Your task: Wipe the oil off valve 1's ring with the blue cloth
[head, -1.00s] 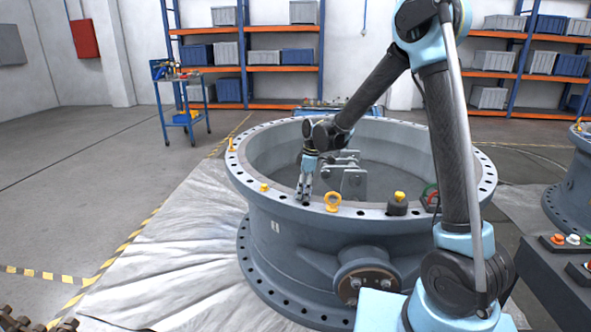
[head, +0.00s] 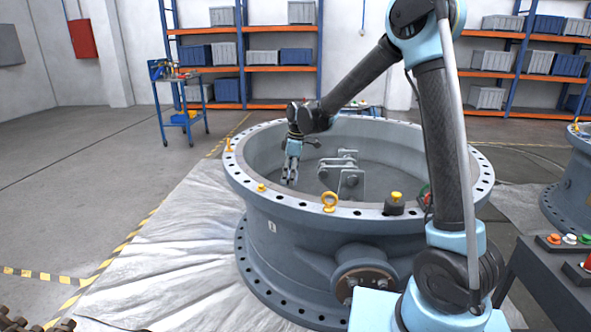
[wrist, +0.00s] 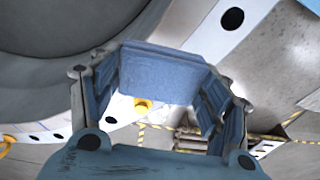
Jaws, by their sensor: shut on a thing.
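Valve 1 (head: 310,230) is a big grey ring with a pale, bolt-holed top flange; its number is too small to read surely. My gripper (head: 290,178) hangs fingers down over the left part of the ring's opening, near the front-left flange. In the wrist view my gripper (wrist: 160,105) is shut on the blue cloth (wrist: 160,75), a blue pad between the fingers. The flange (wrist: 215,35) shows beyond and beneath it; I cannot tell whether the cloth touches it. I make out no oil clearly.
A yellow eyebolt (head: 329,201), a dark post with a yellow cap (head: 394,205) and smaller yellow fittings (head: 261,187) stand up from the flange. A bracket (head: 345,175) rises inside the ring. A button console (head: 560,255) is at right.

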